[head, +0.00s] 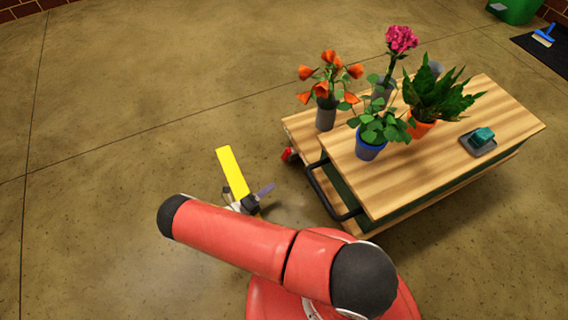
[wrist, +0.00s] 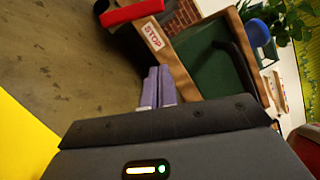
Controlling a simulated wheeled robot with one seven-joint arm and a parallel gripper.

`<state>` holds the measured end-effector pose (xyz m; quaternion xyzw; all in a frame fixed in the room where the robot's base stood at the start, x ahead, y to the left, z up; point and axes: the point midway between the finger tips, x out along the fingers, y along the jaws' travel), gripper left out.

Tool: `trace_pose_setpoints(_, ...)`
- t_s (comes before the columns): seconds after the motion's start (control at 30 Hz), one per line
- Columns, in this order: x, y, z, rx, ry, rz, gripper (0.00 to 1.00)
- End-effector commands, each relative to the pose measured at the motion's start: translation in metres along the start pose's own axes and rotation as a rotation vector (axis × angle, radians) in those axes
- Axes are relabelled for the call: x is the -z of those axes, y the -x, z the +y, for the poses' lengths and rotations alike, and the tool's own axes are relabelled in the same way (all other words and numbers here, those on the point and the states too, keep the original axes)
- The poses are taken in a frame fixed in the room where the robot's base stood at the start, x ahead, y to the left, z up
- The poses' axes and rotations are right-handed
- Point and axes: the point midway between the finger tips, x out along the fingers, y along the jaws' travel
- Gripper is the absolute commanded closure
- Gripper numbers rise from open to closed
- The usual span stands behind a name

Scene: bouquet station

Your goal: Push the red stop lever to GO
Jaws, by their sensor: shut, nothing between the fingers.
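The red stop lever (head: 289,153) sits at the left end of the wooden cart (head: 500,115), low beside the lower shelf's edge. In the wrist view the red lever (wrist: 132,12) is a red bar at the top, above a white STOP label (wrist: 153,37) on the wooden edge. A GO label is not visible. My gripper (head: 267,188), with purple fingers, is shut and empty, to the left of the cart and a little nearer than the lever. In the wrist view the fingertips (wrist: 159,70) lie below the lever and label, apart from the lever.
A black handle (head: 325,195) juts from the cart's near left end, right of my gripper. Several potted plants, including one in a blue pot (head: 370,145), and a grey tray (head: 478,147) stand on the cart. The floor to the left is clear.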

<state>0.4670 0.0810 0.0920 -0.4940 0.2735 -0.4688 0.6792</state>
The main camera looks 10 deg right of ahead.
Motion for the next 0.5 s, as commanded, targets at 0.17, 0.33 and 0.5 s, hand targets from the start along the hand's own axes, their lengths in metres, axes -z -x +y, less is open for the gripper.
trace_pose_setpoints(0.17,0.0,-0.013,-0.001,0.001,0.0,0.001,1.0)
trace_pose_setpoints(0.33,0.001,-0.045,-0.001,0.004,0.002,0.002,1.0)
trace_pose_setpoints(0.5,0.001,-0.083,-0.001,0.004,0.0,0.003,1.0)
